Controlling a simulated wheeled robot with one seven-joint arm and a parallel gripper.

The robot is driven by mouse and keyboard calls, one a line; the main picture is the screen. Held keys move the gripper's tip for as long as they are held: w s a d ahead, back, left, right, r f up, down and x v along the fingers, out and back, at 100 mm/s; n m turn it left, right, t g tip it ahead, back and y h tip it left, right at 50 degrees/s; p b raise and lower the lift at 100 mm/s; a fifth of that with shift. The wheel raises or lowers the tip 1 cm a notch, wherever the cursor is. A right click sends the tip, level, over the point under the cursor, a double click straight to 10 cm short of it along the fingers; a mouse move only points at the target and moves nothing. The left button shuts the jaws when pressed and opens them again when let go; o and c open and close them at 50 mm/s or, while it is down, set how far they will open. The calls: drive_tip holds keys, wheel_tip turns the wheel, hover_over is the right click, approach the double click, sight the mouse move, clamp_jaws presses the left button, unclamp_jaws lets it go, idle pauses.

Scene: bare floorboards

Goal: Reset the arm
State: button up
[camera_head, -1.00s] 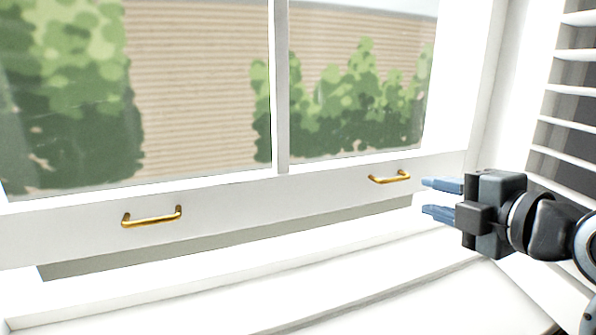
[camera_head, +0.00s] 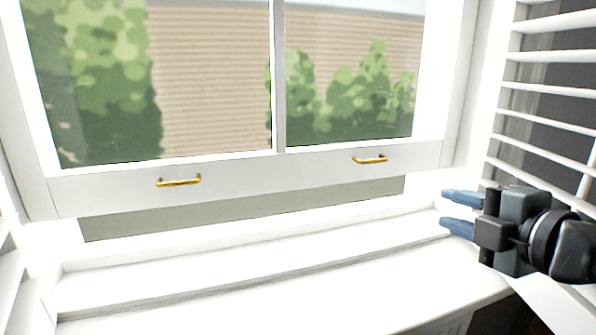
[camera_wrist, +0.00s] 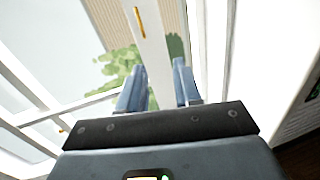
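My gripper (camera_head: 460,212) is at the right of the head view, in front of the window's lower right corner. Its two blue fingers point left and stand apart with nothing between them. In the wrist view the fingers (camera_wrist: 158,88) are also apart, with the white window frame showing between them. The gripper is clear of the right brass handle (camera_head: 370,159) in the head view.
A white sash window (camera_head: 100,190) has a left brass handle (camera_head: 179,181) on its bottom rail. A gap shows below the rail, above the white sill (camera_head: 250,280). White louvred shutters (camera_head: 545,90) stand at the right, close behind my arm.

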drive_tip(key=s+f+m+h, duration=0.4)
drive_tip(key=s+f+m, duration=1)
drive_tip(key=s+f, duration=0.5)
drive_tip(key=s+a+m, duration=0.1)
drive_tip(key=s+m, duration=0.6)
drive_tip(key=s, duration=1.6)
drive_tip(key=shift+f+h+p, duration=0.15)
drive_tip(key=shift+h+p, duration=0.15)
drive_tip(key=shift+a, duration=0.1)
